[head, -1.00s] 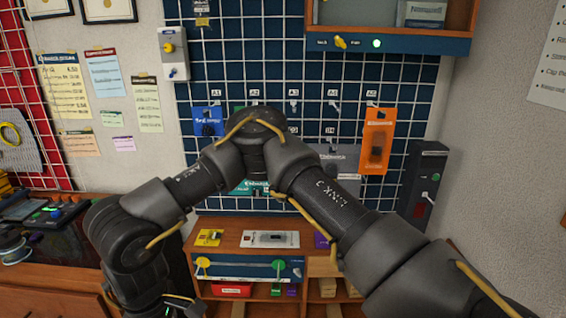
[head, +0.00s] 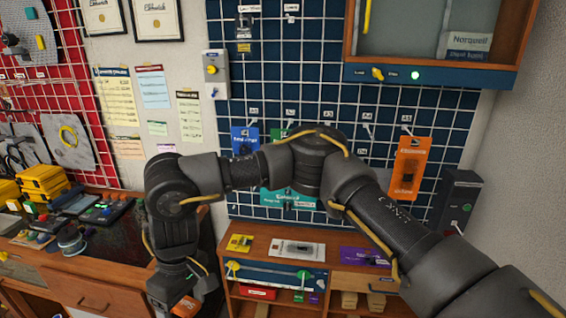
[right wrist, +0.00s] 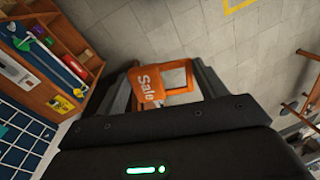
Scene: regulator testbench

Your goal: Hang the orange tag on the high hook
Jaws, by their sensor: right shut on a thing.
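My right gripper (right wrist: 165,78) is shut on the orange tag (right wrist: 148,86), which reads "Sale". An open orange frame shows beside the lettered part between the dark fingers; how the two join is unclear. In the head view, my right arm arches across the middle and bends down at the left. Its hand is at the bottom edge, where a bit of the orange tag (head: 187,306) shows. The blue wire-grid wall panel (head: 330,75) carries small hooks, with one hook (head: 291,20) near the top. The label wording is too small to read surely. My left gripper is out of view.
A wooden cabinet (head: 349,38) juts out at the upper right. An orange package (head: 411,160) and a blue package (head: 239,139) hang on the lower grid. A wooden shelf unit (head: 290,235) stands below; a cluttered bench (head: 60,262) is at left. The upper grid is mostly free.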

